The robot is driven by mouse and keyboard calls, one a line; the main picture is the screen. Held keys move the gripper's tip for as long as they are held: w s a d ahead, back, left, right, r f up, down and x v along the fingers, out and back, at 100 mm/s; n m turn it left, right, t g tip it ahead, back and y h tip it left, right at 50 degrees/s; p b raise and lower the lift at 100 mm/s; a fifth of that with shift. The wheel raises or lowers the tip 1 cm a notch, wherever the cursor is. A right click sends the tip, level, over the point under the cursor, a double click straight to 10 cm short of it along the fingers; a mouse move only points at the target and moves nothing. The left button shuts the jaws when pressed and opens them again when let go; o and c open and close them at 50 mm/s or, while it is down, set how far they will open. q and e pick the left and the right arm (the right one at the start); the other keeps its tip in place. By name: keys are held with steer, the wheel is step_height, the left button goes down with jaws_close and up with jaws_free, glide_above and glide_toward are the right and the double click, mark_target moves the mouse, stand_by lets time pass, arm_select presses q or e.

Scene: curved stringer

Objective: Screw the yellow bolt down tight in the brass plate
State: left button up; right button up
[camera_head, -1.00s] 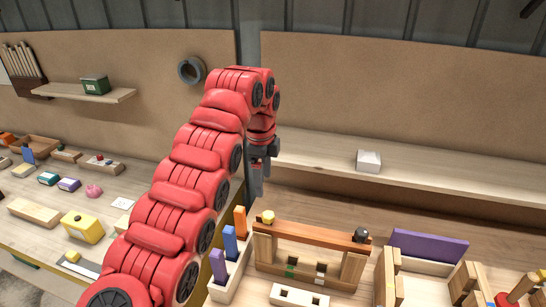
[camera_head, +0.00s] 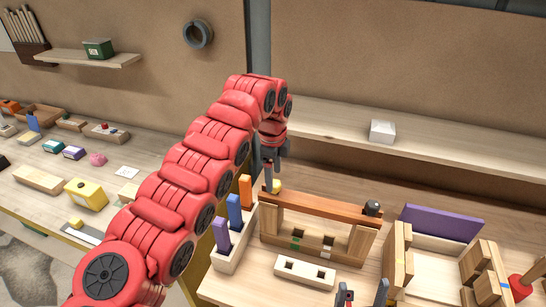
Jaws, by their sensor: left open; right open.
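The yellow bolt (camera_head: 277,185) stands at the left end of an orange-brown bar (camera_head: 318,206) that lies across a wooden stand. I cannot clearly make out a separate brass plate under the bolt. My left gripper (camera_head: 268,178) points down right at the bolt and partly hides it. It is open, but I cannot tell whether its fingers are around the bolt or touch it. My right gripper (camera_head: 363,295) shows only its two fingertips at the bottom edge, spread apart and empty, in front of the stand.
A dark knob (camera_head: 372,208) sits at the bar's right end. A rack with purple, blue and orange pieces (camera_head: 227,258) stands close left of the stand. A pale block with two holes (camera_head: 304,271) lies in front. A purple board (camera_head: 441,222) stands right.

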arm_select(q)
steer(key=shift+w+f+p, duration=0.15)
steer(key=shift+f+p, duration=0.45)
steer(key=shift+f, duration=1.5)
steer(key=shift+c, duration=0.3)
jaws_close()
